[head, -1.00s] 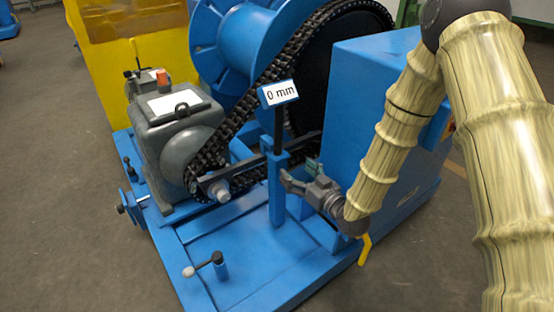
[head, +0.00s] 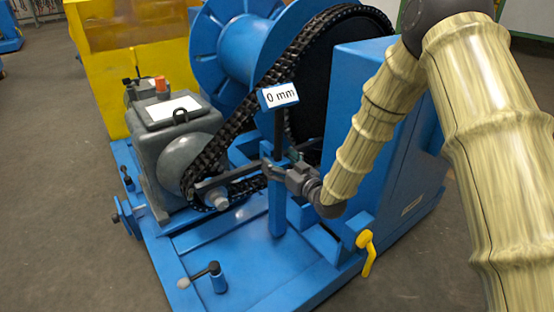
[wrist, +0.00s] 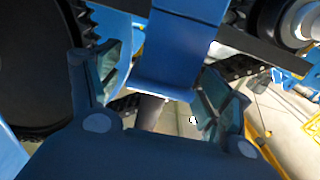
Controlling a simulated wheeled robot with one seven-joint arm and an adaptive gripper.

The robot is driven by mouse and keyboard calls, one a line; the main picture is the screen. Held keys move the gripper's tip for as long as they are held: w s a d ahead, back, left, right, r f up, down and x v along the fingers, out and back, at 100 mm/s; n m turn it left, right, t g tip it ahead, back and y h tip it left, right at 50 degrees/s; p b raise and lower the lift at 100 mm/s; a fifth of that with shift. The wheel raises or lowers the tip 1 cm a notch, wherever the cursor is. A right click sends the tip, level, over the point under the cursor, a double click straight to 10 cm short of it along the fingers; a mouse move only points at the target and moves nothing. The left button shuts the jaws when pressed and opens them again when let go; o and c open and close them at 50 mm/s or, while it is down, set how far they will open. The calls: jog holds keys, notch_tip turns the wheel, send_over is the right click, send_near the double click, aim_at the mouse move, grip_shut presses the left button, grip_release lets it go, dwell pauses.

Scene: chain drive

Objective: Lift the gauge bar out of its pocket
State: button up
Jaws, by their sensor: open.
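A long dark bar (head: 238,178), which looks like the gauge bar, runs low beside the chain and passes the blue post (head: 277,205). I cannot make out its pocket. A dark rod rises from the post to a blue block marked "0 mm" (head: 278,96). My gripper (head: 276,162) is at the post's upper part, coming from the right. In the wrist view, my gripper (wrist: 163,85) is open, its green-tipped fingers either side of the blue post (wrist: 180,40). The grey rod (wrist: 149,112) extends below the post there, and the dark bar (wrist: 262,48) shows beyond it. Contact cannot be told.
The chain (head: 240,125) loops from the grey gearbox (head: 170,125) to the large wheel. A blue housing (head: 375,140) stands close to my arm. A lever (head: 205,274) stands on the base plate, and a yellow handle (head: 368,250) hangs at the right. The front plate is mostly clear.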

jog(key=shift+x, duration=0.8)
grip_shut()
jog(key=shift+r, duration=0.1)
